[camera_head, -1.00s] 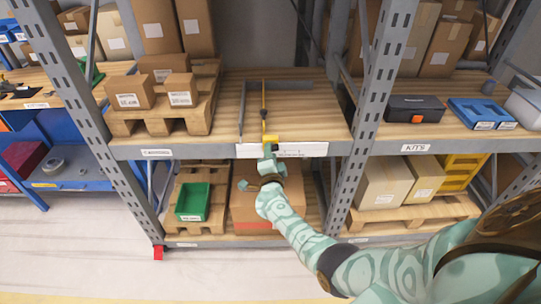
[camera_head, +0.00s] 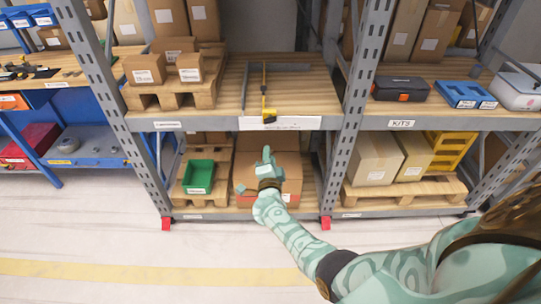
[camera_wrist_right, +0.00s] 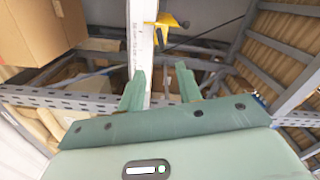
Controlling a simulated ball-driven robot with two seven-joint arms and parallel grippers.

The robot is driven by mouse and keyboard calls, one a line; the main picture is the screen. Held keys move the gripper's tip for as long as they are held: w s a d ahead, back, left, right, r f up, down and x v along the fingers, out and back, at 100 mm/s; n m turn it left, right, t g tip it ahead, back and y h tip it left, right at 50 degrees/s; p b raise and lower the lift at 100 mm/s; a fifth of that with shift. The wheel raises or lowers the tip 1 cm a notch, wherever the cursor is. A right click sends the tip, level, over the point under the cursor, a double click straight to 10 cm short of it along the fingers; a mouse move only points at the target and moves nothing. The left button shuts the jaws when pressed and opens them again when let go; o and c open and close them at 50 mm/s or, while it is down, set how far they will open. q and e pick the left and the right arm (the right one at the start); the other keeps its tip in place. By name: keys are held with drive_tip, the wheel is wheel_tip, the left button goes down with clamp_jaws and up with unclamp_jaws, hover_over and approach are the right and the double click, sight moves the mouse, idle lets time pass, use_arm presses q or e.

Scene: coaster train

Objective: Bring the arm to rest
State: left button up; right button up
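My right arm (camera_head: 300,240) reaches in from the lower right toward the rack. My right gripper (camera_head: 266,157) is in front of the rack, below the shelf's front edge in the head view. In the right wrist view its two green fingers stand apart and the gripper (camera_wrist_right: 161,84) is open, with nothing held between them. A yellow tool (camera_head: 265,100) lies on the middle shelf board (camera_head: 295,90), apart from the gripper; its yellow end (camera_wrist_right: 168,20) shows beyond the fingers in the right wrist view. My left gripper is not in view.
A grey angled bar (camera_head: 280,66) lies on the board. Cartons (camera_head: 145,69) on a pallet stand left, a black case (camera_head: 401,89) and blue tray (camera_head: 466,95) right. Below are a green bin (camera_head: 199,177) and a large carton (camera_head: 289,165). The floor (camera_head: 130,235) in front is clear.

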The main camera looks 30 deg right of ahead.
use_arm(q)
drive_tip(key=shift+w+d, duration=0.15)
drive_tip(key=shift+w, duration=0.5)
use_arm(e)
drive_tip(key=a+f+n+y, duration=0.6)
drive_tip(key=n, duration=0.3)
drive_tip(key=s+a+f+n+g+y, duration=0.2)
drive_tip(key=s+f+n+g, duration=0.15)
drive_tip(key=s+f, duration=0.45)
drive_tip(key=s+a+f+n+g+y, duration=0.25)
drive_tip(key=s+f+n, duration=0.25)
drive_tip(key=s+f, duration=0.3)
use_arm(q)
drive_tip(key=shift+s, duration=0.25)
use_arm(e)
drive_tip(key=s+f+n+g, duration=0.2)
drive_tip(key=s+f+g, duration=0.1)
drive_tip(key=s, duration=1)
drive_tip(key=s+d+f+n+g+h, duration=0.1)
drive_tip(key=s+f, duration=0.4)
drive_tip(key=s, duration=0.9)
drive_tip(key=s+d+f+n+g, duration=0.1)
drive_tip(key=s+f+n+g, duration=0.2)
drive_tip(key=s, duration=1.1)
wheel_tip(320, 180, down, 2)
drive_tip(key=shift+s+d+f+g, duration=0.1)
drive_tip(key=shift+s+d+g, duration=0.15)
drive_tip(key=shift+g, duration=0.65)
